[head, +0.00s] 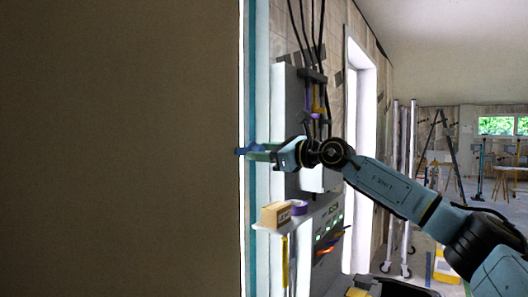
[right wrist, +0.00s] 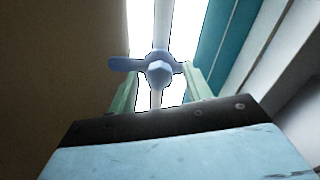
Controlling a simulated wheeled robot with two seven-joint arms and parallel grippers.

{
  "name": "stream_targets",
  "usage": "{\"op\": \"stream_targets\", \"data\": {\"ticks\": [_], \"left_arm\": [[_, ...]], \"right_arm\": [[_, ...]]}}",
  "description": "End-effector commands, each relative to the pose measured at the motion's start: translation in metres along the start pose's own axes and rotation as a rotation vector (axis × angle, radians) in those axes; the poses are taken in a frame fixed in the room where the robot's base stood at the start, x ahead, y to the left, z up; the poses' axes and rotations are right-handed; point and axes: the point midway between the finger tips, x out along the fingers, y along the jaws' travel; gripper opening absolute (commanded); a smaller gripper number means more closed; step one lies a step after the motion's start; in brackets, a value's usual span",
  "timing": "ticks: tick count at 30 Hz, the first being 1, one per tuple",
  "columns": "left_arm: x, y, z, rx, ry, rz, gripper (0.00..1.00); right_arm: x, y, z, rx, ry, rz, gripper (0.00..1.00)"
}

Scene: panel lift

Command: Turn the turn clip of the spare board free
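The large brown spare board (head: 120,150) fills the left of the head view; its edge also shows in the right wrist view (right wrist: 60,60). The blue turn clip (head: 240,151) sits at the board's right edge. In the right wrist view the clip (right wrist: 158,71) has a round hub, and its longer wing points left across the board's edge. My right gripper (head: 262,152) is at the clip, its green fingers apart, one on each side of the hub (right wrist: 161,82). I cannot tell whether they touch it. My left gripper is not in view.
A shelf (head: 302,217) with a cardboard box (head: 276,214) and purple tape roll (head: 298,207) is below my right gripper. Dark cables and a hanging tool (head: 316,98) are on the wall behind. Open floor with a ladder (head: 440,150) lies at the right.

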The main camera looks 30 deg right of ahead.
Motion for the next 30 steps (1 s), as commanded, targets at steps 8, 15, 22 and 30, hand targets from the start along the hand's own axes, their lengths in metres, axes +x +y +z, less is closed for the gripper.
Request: {"op": "stream_targets", "data": {"ticks": [8, 15, 22, 30], "left_arm": [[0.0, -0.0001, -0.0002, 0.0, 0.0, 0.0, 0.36], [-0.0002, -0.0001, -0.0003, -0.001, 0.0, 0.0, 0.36], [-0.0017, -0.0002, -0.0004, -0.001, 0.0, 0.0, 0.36], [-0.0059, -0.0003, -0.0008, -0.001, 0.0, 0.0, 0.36]], "right_arm": [[-0.0003, 0.0001, 0.0, 0.0, 0.0, 0.0, 0.13], [-0.0003, 0.0, -0.0001, 0.008, 0.0, 0.0, 0.05], [-0.0002, 0.0001, 0.0001, 0.083, 0.001, 0.0, 0.05], [0.0001, 0.0007, 0.0002, 0.29, 0.001, 0.001, 0.05]]}}
